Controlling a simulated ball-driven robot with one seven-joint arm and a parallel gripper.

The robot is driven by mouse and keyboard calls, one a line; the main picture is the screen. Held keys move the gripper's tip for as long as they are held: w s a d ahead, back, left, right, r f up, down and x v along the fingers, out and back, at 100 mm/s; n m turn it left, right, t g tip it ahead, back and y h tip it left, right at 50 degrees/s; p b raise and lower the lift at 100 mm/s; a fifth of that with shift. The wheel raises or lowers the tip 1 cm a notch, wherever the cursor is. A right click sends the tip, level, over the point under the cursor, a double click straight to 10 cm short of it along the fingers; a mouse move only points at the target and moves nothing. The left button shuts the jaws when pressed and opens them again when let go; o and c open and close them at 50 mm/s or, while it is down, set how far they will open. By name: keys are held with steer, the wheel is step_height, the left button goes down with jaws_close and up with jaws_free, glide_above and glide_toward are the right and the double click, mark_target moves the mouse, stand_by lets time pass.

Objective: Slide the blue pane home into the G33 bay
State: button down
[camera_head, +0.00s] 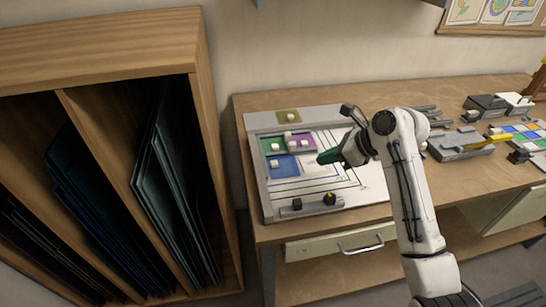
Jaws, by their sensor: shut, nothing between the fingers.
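The blue pane (289,172) lies on the white layout board (310,185), below the green pane (268,149) and the purple pane (306,146). A small white knob stands on it. My gripper (322,158) is shut and empty, with its dark green end just right of the blue pane, over the board. I cannot tell whether it touches anything. No G33 label can be read, so I cannot tell which bay that is or whether the pane is fully seated.
A grey bar with a black knob (330,198) lies along the board's front edge. An olive pane (289,116) is at its back. A wooden rack (95,55) of dark sheets stands left. Grey tools (460,146) and a coloured panel (522,135) occupy the bench's right side.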

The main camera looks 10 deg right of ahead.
mark_target(278, 166)
steer(key=x, duration=0.9)
steer(key=shift+w+a+f, duration=0.15)
steer(key=shift+w+a, duration=0.05)
steer(key=shift+w, duration=0.05)
steer(key=shift+w+a+p, duration=0.45)
steer(key=shift+w+a, duration=0.35)
steer(key=shift+a, duration=0.15)
steer(key=shift+w+a+f, duration=0.15)
steer(key=shift+w+a, duration=0.4)
steer(key=shift+a, duration=0.1)
